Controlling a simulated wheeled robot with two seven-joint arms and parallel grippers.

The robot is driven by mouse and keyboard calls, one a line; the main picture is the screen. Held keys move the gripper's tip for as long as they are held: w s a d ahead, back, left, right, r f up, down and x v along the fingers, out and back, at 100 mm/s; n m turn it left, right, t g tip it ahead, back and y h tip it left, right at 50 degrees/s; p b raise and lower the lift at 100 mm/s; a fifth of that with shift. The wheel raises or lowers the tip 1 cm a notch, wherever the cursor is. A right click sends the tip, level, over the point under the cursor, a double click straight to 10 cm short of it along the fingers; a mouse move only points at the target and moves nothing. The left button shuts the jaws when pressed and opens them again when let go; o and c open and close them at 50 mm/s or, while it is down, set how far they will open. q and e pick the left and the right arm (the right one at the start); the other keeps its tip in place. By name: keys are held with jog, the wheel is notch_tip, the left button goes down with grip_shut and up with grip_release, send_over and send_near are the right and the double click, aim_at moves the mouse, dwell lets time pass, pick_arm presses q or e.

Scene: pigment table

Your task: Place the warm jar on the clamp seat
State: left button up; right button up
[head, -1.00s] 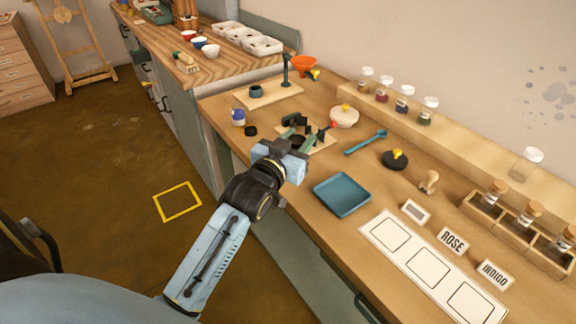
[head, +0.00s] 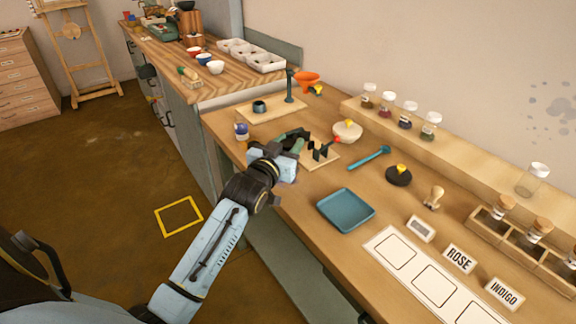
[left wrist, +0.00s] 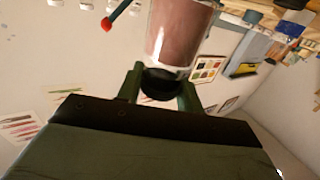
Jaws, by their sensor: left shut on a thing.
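My left gripper (head: 294,139) is over the left edge of the clamp board (head: 332,161). In the left wrist view its green fingers (left wrist: 160,88) are shut around a dark round cap or end below a clear jar with pinkish-brown contents (left wrist: 180,32), apparently the warm jar. The jar cannot be made out in the head view. The black clamp (head: 321,151) with a red knob (head: 337,140) stands on the board, just right of the gripper. I cannot make out its seat clearly. My right gripper is not in view.
A blue-labelled jar (head: 241,131) stands left of the gripper.

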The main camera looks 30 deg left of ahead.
pick_arm(q)
jog(key=shift+f, duration=2.3)
jog(key=shift+f, duration=0.2)
jog(key=o, duration=1.1)
